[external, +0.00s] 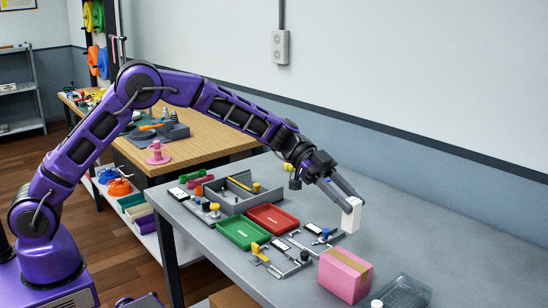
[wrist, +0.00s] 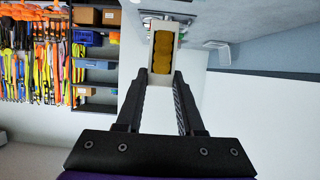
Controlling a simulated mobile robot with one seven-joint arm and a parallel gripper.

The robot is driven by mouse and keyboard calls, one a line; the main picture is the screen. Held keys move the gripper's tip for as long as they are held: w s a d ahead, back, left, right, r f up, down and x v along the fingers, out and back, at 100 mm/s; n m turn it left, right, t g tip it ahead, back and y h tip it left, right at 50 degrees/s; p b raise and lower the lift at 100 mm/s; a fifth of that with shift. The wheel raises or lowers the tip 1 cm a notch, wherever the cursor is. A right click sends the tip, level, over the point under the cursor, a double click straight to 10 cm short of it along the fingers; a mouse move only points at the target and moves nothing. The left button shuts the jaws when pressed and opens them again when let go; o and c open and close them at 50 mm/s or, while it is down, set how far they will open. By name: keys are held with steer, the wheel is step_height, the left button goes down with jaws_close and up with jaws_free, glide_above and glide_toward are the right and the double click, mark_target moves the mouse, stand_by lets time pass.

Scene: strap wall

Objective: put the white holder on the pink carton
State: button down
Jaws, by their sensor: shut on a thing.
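The white holder (external: 351,215) is a small upright block between the fingertips of my gripper (external: 339,194), which is shut on it. In the wrist view, the holder (wrist: 150,60) shows a white rim around a yellow-brown inside, between my gripper's fingers (wrist: 163,80). The pink carton (external: 338,278), with a tan tape strip on top, stands on the grey table near its front edge. The carton does not show clearly in the wrist view.
A green tray (external: 243,232), a red tray (external: 272,218) and grey fixtures (external: 285,260) with small parts lie left of the carton. A clear container (external: 405,291) and a white round item (external: 377,303) stand to its right. The table (external: 420,240) behind the carton is bare.

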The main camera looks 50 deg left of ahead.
step_height(320, 180, down, 8)
steer(key=shift+f+b, duration=0.1)
steer(key=shift+b, duration=0.45)
steer(key=shift+f, duration=0.1)
steer(key=c, duration=0.5)
jaws_free()
steer(key=shift+f, duration=0.1)
steer(key=shift+a+r, duration=0.2)
steer(key=shift+r, duration=0.05)
steer(key=p+v, duration=0.1)
steer(key=v, duration=1)
steer(key=shift+a, duration=0.35)
